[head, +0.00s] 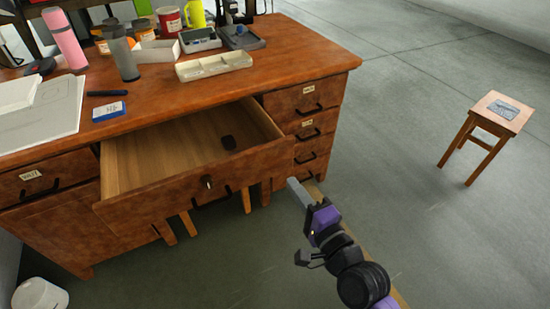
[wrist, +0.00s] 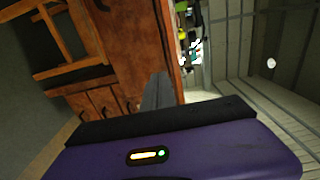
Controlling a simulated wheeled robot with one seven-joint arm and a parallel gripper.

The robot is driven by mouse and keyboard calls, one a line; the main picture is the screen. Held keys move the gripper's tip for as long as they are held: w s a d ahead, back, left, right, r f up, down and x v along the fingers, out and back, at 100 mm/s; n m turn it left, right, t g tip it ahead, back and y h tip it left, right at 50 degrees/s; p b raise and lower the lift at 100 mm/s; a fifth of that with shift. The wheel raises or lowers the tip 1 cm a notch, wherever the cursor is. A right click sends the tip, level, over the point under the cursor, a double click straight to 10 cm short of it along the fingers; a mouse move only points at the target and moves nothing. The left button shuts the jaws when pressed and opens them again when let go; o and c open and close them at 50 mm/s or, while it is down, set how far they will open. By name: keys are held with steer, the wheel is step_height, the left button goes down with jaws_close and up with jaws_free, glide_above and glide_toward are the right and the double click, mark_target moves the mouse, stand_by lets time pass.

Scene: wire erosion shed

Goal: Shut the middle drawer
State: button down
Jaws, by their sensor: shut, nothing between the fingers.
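My gripper (head: 293,186) is shut and empty. In the head view it is to the right of the open drawer's front, in front of the right-hand drawer stack, and I see no contact with the drawer. In the wrist view the shut fingers (wrist: 158,92) point toward the wooden desk (wrist: 140,50), which appears turned on its side.
Bottles, mugs, trays and papers crowd the desk top (head: 150,90). The right-hand drawers (head: 305,125) are shut. A small stool (head: 498,112) stands at the right, and a white bin (head: 40,294) at lower left. The floor between desk and stool is clear.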

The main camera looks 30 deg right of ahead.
mark_target(268, 150)
steer(key=w+b, duration=0.1)
steer(key=w, duration=1)
steer(key=shift+w, duration=0.15)
steer(key=shift+w, duration=0.1)
